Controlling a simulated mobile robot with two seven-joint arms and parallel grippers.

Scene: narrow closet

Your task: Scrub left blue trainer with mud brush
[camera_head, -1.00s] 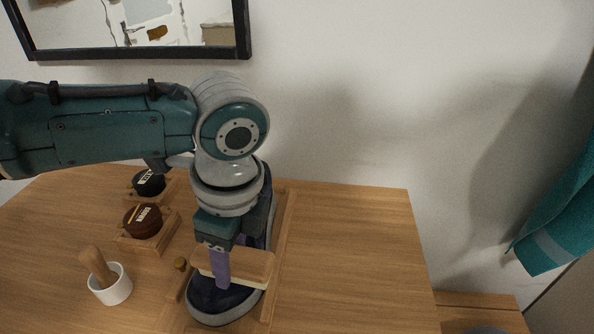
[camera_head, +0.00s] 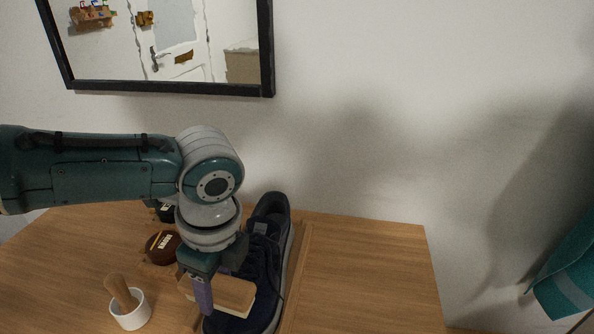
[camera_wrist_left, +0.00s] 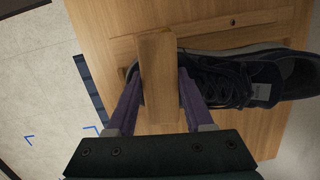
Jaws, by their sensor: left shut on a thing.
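The blue trainer (camera_head: 262,262) is dark navy with a pale sole and lies lengthwise on the wooden table, its toe toward the front edge of the picture. It also shows in the left wrist view (camera_wrist_left: 235,75), running off to the right. My left gripper (camera_head: 203,292) is shut on the mud brush (camera_head: 235,294), a pale wooden block. In the left wrist view the brush (camera_wrist_left: 158,75) sits between the purple fingers. The brush is over the toe end of the trainer. Its bristles are hidden, so contact is unclear. My right gripper is out of view.
A wooden rail (camera_head: 298,268) runs along the trainer's right side. Left of it are a brown polish tin (camera_head: 162,247), a dark tin (camera_head: 166,212) and a white cup (camera_head: 131,312) with a wooden handle in it. The table's right part is clear.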

